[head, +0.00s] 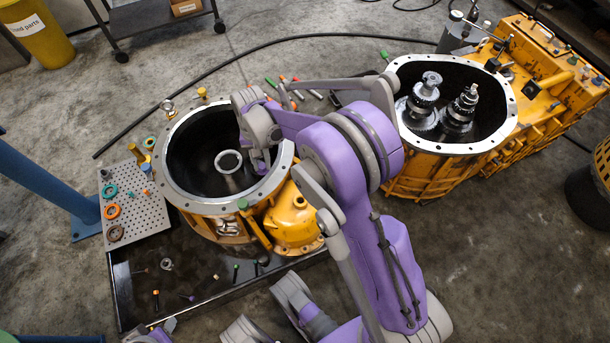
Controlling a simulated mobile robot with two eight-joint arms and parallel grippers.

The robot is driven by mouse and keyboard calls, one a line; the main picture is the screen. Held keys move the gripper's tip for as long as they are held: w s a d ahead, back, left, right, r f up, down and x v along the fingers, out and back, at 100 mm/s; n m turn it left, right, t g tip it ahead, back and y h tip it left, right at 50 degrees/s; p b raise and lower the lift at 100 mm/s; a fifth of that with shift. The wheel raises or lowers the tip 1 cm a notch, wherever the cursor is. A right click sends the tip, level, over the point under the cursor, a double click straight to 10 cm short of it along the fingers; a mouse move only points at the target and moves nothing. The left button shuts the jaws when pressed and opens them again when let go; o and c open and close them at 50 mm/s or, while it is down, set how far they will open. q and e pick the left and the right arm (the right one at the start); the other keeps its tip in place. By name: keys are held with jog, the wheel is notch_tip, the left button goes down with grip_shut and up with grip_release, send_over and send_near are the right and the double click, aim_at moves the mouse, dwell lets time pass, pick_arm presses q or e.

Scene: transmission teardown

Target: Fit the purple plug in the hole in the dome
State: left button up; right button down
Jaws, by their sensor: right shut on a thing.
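The yellow dome (297,225) bulges from the front right of the left orange housing (180,188), with a small dark hole near its top. My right gripper (262,165) points down just inside the right part of this housing's round opening, behind and left of the dome. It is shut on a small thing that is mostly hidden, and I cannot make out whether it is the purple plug. A small purplish piece (188,297) lies on the black tray; it is too small to identify. What seems to be my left gripper (150,334) is cut off at the bottom edge.
The black tray (215,312) under the housing holds several small bolts. A perforated plate (150,215) with coloured rings stands left. The second orange housing (430,165) with gears stands right. My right arm covers the middle. Loose tools lie on the floor behind.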

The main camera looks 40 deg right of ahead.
jog(key=s+d+f+m+t+y+p, duration=0.1)
jog(key=s+d+f+m+p, duration=0.2)
jog(key=s+d+f+m, duration=0.6)
notch_tip(320, 180, down, 6)
jog(key=a+b, duration=0.1)
jog(key=b, duration=0.3)
jog(key=shift+w+a+f+m, duration=0.15)
jog(key=shift+w+a+m, duration=0.1)
jog(key=shift+w+m, duration=0.1)
jog(key=shift+f+b, duration=1.6)
jog(key=shift+b, duration=0.2)
jog(key=shift+f+b, duration=0.45)
jog(key=shift+f, duration=0.3)
jog(key=c, duration=0.6)
grip_release()
